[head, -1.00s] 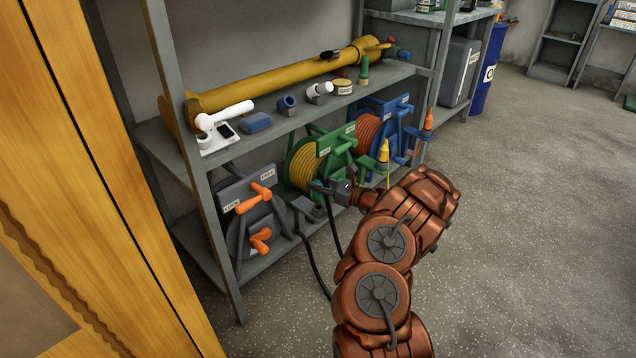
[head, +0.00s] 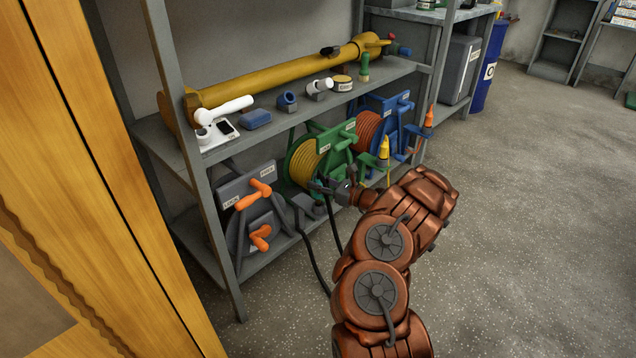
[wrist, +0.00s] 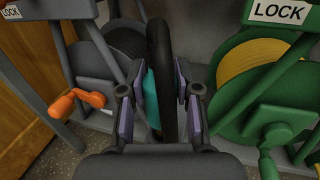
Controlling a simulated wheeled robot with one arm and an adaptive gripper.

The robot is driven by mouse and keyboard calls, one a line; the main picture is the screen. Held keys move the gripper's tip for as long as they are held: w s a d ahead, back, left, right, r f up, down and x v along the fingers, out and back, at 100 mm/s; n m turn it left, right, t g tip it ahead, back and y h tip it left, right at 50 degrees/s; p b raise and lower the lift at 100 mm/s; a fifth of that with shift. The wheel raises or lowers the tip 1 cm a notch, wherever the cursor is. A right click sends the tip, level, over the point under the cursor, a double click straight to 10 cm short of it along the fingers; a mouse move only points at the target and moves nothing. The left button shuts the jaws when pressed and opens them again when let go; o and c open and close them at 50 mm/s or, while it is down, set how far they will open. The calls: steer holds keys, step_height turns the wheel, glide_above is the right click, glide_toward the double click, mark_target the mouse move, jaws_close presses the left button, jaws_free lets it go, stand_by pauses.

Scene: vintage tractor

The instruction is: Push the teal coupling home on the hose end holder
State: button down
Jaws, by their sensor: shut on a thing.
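The teal coupling (wrist: 151,97) shows as a narrow strip between my gripper's fingers in the wrist view. A thick black hose (wrist: 162,50) stands upright in front of it and hides part of it. My gripper (wrist: 158,98) is shut on the coupling, with one finger pad on each side. In the head view my gripper (head: 322,187) is in front of the lower shelf, between the grey reel and the green reel. A grey block (head: 307,207), which looks like the hose end holder, is just below and left of it. Whether coupling and holder touch is hidden.
The grey reel (head: 250,225) with orange handles is left of my gripper; the green reel (head: 318,155) is close behind and right. A yellow nozzle (head: 384,150) stands near my wrist. Black hose (head: 313,262) hangs below. Open floor (head: 530,220) lies to the right.

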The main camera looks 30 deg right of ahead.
steer(key=shift+f+b, duration=0.65)
steer(key=shift+f, duration=0.5)
steer(key=c, duration=0.7)
jaws_free()
steer(key=shift+c, duration=0.2)
steer(key=v, duration=1.2)
steer(key=shift+d, duration=0.1)
